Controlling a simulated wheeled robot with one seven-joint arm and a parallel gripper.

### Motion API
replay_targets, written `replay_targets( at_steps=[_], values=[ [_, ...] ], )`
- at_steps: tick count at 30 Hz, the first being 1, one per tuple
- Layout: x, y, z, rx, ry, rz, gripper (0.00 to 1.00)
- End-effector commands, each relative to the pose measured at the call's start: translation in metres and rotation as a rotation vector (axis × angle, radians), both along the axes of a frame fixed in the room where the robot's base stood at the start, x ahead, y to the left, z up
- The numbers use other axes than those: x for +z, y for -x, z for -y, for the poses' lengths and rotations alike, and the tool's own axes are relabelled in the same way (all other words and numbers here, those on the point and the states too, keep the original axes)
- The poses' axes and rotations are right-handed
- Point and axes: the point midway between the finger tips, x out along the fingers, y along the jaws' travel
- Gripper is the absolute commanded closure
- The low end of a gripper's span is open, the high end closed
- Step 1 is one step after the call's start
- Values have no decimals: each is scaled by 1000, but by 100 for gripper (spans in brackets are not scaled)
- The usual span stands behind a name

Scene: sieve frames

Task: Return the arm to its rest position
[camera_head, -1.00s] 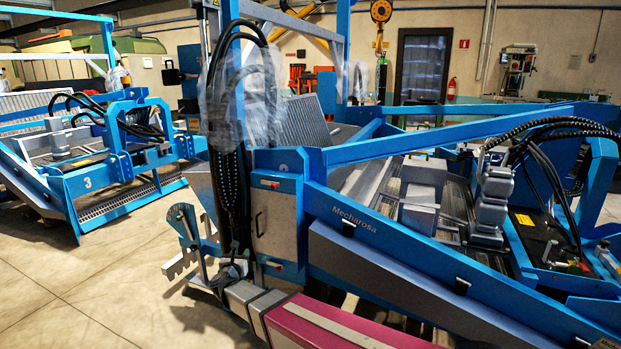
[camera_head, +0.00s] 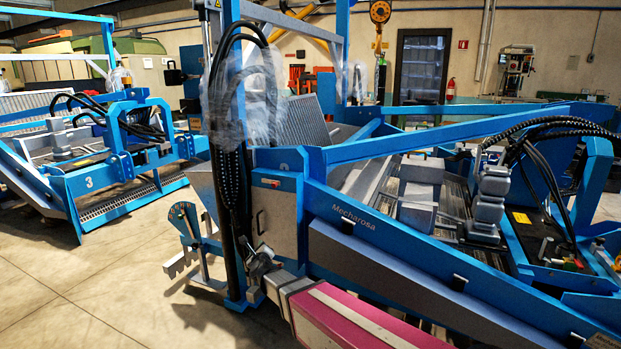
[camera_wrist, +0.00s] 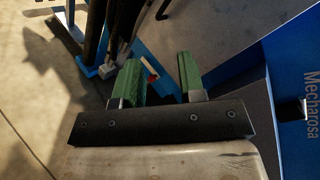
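My arm reaches in from the bottom of the head view, with a magenta and grey link. My gripper (camera_head: 262,262) is small and dark at its end, in front of the lower part of a grey cabinet. In the wrist view, the two green fingers of my gripper (camera_wrist: 160,72) stand apart with a clear gap between them. Nothing is held between them. Beyond the fingers are dark hoses, a blue frame bar and the floor.
A blue Mecharosa machine (camera_head: 345,205) fills the middle and right, close to my arm. Its black hoses (camera_head: 232,180) hang beside my gripper. A toothed grey bracket (camera_head: 188,232) stands left of it. Another blue machine (camera_head: 88,183) stands at left. Bare floor (camera_head: 60,295) lies at lower left.

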Motion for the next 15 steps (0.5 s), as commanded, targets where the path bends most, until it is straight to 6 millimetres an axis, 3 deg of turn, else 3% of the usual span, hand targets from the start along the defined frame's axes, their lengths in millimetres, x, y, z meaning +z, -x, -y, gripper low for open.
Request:
replay_targets(
  at_steps=[1,8,15],
  values=[
    [-1,1,18,49,106,-7,63],
    [-28,16,92,372,682,-61,63],
    [-63,61,195,777,1215,-157,63]
  ],
)
